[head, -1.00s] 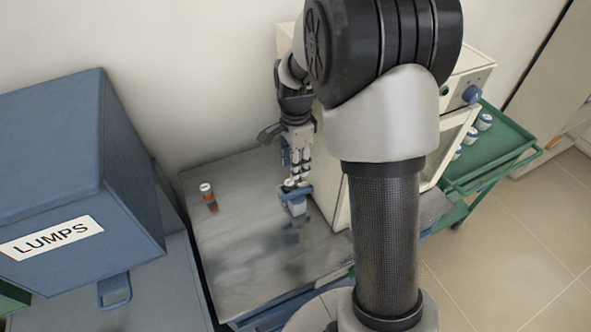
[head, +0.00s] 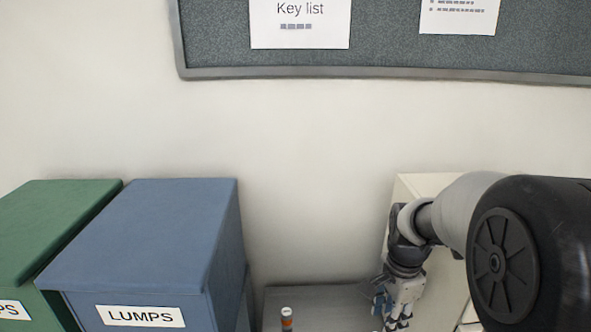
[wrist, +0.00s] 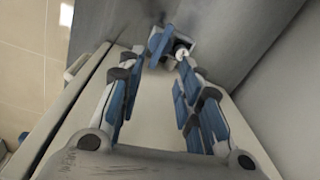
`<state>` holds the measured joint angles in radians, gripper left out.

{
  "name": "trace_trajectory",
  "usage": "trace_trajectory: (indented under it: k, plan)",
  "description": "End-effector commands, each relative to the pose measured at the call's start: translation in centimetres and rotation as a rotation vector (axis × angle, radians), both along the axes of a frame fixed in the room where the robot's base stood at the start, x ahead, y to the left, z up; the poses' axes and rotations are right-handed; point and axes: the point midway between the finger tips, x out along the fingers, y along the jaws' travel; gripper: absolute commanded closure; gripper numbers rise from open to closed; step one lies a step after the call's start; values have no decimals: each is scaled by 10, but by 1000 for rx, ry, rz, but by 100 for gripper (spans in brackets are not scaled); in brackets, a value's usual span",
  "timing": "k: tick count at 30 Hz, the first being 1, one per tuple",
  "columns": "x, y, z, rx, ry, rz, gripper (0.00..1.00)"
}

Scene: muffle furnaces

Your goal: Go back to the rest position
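My gripper (wrist: 161,62) is open in the wrist view, its blue-padded fingers apart with nothing visible held between them. It points down beside the pale furnace. Just beyond the fingertips is a small pale holder with a blue handle (wrist: 160,43) and something dark in it. In the head view my gripper (head: 397,322) is at the lower right, partly cut off by the bottom edge. The holder is not seen there.
A blue cabinet marked LUMPS (head: 150,235) and a green cabinet (head: 50,225) stand at left. A small orange-banded bottle (head: 287,319) stands on the grey bench (head: 335,300). The pale furnace (head: 425,184) is behind my arm. A notice board (head: 390,45) hangs above.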

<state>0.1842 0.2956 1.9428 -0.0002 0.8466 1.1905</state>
Motion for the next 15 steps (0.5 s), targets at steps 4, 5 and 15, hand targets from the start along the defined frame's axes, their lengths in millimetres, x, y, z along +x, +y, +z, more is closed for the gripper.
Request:
trace_trajectory:
  k: [4, 5, 15]
  plan:
    - [-34, 20, 48, -30, -66, 242, 68]
    - [-42, 24, 55, -38, -78, 293, 68]
    - [-135, 59, 110, -153, -201, 851, 68]
